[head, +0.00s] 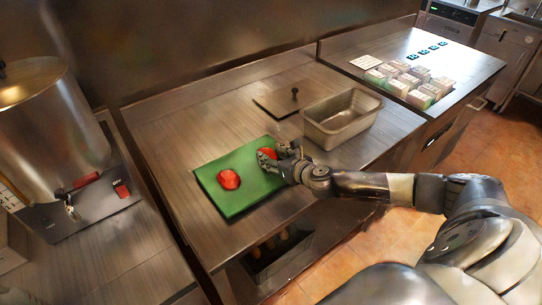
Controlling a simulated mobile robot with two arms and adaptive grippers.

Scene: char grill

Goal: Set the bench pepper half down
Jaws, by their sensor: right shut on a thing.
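A green cutting board (237,202) lies on the steel bench. One red pepper half (229,179) lies on the board's left part. A second red pepper half (267,153) is at the board's far right part, between the fingers of my right gripper (272,160). My right gripper is shut on it, and its fingers partly hide it. I cannot tell whether this pepper half touches the board. My left gripper is not in view.
A steel pan (341,132) and a flat lid with a knob (290,100) stand behind the board. Several small boxes (398,88) sit on the right-hand counter. A large pot (50,125) stands at the left. The bench left of the board is clear.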

